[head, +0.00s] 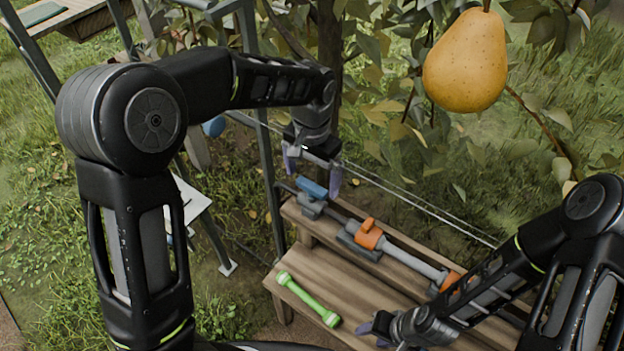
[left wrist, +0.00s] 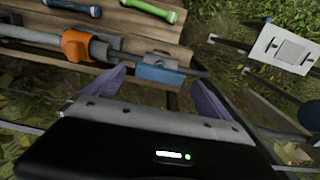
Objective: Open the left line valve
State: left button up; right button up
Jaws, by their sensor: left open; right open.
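A grey pipe (head: 412,259) runs along the wooden bench. A blue block-shaped fitting (head: 312,188) sits at its left end, and an orange valve handle (head: 368,234) stands further right along it. My left gripper (head: 312,172) is open and empty, just above the blue fitting. In the left wrist view, the blue fitting (left wrist: 160,70) lies beyond and between the spread purple fingers, apart from them; the orange handle (left wrist: 77,45) is left of them. My right gripper (head: 378,328) is open at the bench's front edge, partly hidden by its own wrist.
Another orange part (head: 450,281) is on the pipe near my right arm. A pear (head: 466,62) hangs at upper right among leaves. Thin wires (head: 420,203) and a metal post (head: 268,150) stand behind the bench.

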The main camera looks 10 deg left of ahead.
aim_at(312, 185)
pick_arm(q)
notch_tip(312, 185, up, 6)
jog(key=shift+f, duration=0.1)
dwell(0.6)
